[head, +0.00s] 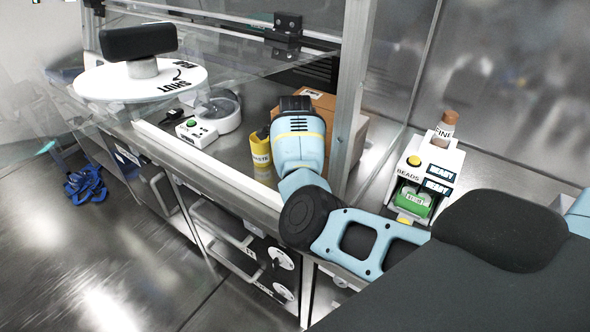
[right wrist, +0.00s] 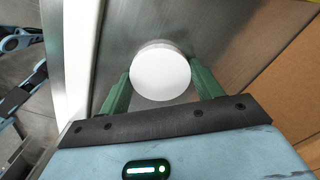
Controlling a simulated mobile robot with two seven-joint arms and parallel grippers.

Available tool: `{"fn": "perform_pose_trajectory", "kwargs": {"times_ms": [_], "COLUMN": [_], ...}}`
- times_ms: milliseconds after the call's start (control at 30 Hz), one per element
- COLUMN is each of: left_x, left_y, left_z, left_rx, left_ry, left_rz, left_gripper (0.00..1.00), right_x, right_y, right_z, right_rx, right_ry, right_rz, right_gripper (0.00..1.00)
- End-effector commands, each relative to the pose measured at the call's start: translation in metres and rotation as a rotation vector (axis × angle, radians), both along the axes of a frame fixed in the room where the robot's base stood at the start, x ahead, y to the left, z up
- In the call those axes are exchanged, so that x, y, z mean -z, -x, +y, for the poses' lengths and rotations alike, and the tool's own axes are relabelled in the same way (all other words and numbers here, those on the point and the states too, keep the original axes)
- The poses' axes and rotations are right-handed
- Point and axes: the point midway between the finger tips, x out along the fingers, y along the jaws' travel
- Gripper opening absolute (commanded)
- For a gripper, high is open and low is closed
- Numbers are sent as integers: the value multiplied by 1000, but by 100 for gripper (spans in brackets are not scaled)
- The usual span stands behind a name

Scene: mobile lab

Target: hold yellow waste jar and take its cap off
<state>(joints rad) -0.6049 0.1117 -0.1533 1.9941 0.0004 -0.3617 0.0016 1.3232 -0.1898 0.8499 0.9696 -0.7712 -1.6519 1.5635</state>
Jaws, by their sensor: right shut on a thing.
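A yellow jar (head: 260,157) with dark lettering stands on the bench in the head view, just left of my right wrist, which hides part of it. In the right wrist view my right gripper (right wrist: 160,78) has its green fingers on both sides of a round white cap (right wrist: 160,75), shut on it. No yellow shows in that view, so I cannot see the jar's body under the cap or whether the two are joined. In the head view the right fingers are hidden behind the wrist. My left gripper is in neither view.
A white device with a green button (head: 190,131) and a round white disc marked SHUT (head: 143,80) are to the left. A cardboard box (head: 318,98) is behind my wrist. A beads dispenser (head: 425,175) stands to the right. A metal post (head: 350,90) rises close by.

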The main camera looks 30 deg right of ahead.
Motion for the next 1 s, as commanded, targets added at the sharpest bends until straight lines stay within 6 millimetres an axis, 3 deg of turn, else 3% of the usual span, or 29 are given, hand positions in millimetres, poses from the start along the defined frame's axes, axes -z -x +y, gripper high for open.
{"fn": "perform_pose_trajectory", "kwargs": {"times_ms": [200,233,367,833,1000], "left_x": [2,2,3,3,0], "left_y": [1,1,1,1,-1], "left_z": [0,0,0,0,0], "left_rx": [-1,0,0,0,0], "left_ry": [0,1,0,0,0], "left_rz": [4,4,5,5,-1], "left_gripper": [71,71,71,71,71], "right_x": [12,12,14,16,5], "right_y": [3,3,4,6,5], "right_z": [1,1,2,5,6], "right_rx": [0,0,-1,-4,-5], "right_ry": [-3,-4,-6,-13,-13], "right_rz": [10,11,15,23,21], "right_gripper": [37,69,86,86,86]}}
